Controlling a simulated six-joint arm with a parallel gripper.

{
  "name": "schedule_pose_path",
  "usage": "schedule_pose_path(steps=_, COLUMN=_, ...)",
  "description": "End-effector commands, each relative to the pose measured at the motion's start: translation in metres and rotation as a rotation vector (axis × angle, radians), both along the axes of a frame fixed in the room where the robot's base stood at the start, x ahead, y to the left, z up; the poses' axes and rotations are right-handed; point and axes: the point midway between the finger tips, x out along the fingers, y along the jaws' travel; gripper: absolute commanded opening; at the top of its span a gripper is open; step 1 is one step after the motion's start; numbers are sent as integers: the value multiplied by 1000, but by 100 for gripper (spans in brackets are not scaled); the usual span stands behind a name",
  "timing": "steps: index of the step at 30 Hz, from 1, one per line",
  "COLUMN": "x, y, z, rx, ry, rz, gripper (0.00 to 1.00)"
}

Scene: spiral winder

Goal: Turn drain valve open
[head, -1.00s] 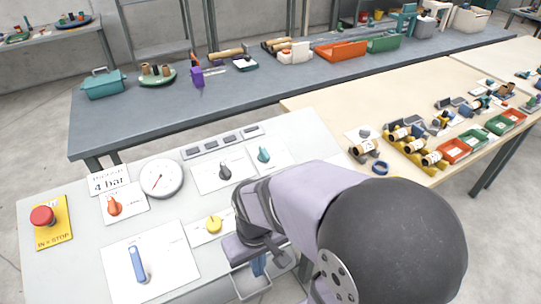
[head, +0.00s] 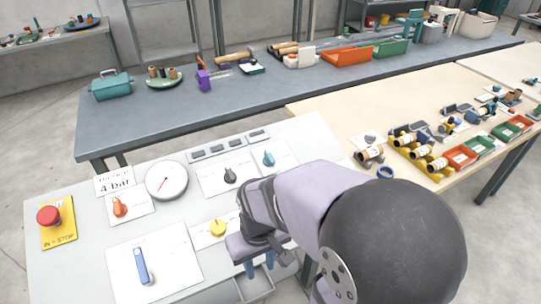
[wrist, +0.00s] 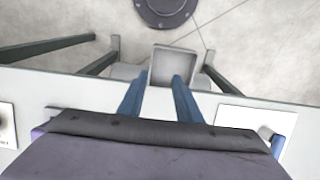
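A blue lever handle (head: 142,266) stands on a white plate at the front left of the light panel; it points roughly away from me, slightly left. It is the lever-shaped control here, but I cannot read a drain label. In the wrist view part of the blue lever (wrist: 279,146) shows at the right edge. My gripper (head: 267,264) is to the right of the lever, near the panel's front edge, and points down. Its two blue fingers (wrist: 158,95) stand apart with nothing held between them.
A grey tray (wrist: 174,66) lies below the fingers.

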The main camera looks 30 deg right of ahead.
Motion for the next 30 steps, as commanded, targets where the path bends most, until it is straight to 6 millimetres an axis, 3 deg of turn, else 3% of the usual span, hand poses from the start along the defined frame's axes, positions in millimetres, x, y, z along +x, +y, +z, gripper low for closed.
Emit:
schedule_pose_path(steps=5, x=55, y=-17, z=31, rx=20, ry=-68, rz=-12, gripper=31)
schedule_pose_path(steps=8, x=98, y=-37, z=53, rx=30, ry=-127, rz=-16, gripper=31)
schedule_pose_path(steps=12, x=155, y=-76, z=86, rx=32, ry=-217, rz=-17, gripper=31)
schedule_pose_path(steps=16, x=196, y=-115, z=112, rx=22, ry=-292, rz=-14, gripper=31)
schedule_pose_path(steps=22, x=230, y=-154, z=134, rx=1, ry=-362, rz=-6, gripper=31)
schedule_pose_path(steps=30, x=237, y=-163, z=138, rx=-5, ry=-379, rz=-2, gripper=31)
